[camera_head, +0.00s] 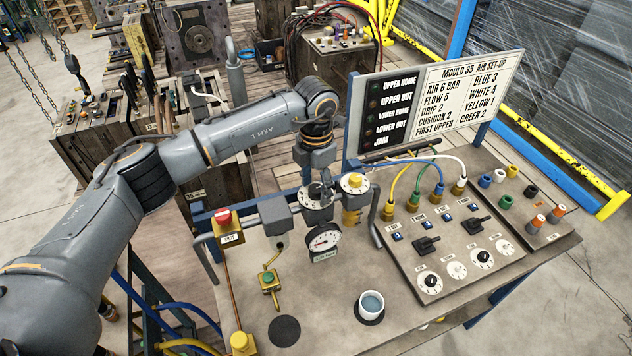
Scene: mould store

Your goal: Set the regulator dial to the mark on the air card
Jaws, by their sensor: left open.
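The air card (462,92) stands upright at the back of the bench, headed "MOULD 35 AIR SET-UP"; its first line reads "AIR 6 BAR". The regulator (317,213) sits on the air line, with a round white gauge (323,239) below it. The gauge needle is too small to read. My left gripper (317,180) points down, open, right over the regulator's top. It hides part of the dial there, and I cannot tell whether the fingers touch it or where its pointer stands. My right gripper is not in view.
A yellow-collared unit with a white dial (354,182) stands close right of the regulator. A red-topped yellow box (226,227) is at the left. Coloured hoses (420,163) and a switch panel (440,245) lie to the right. A cup (371,305) stands in front.

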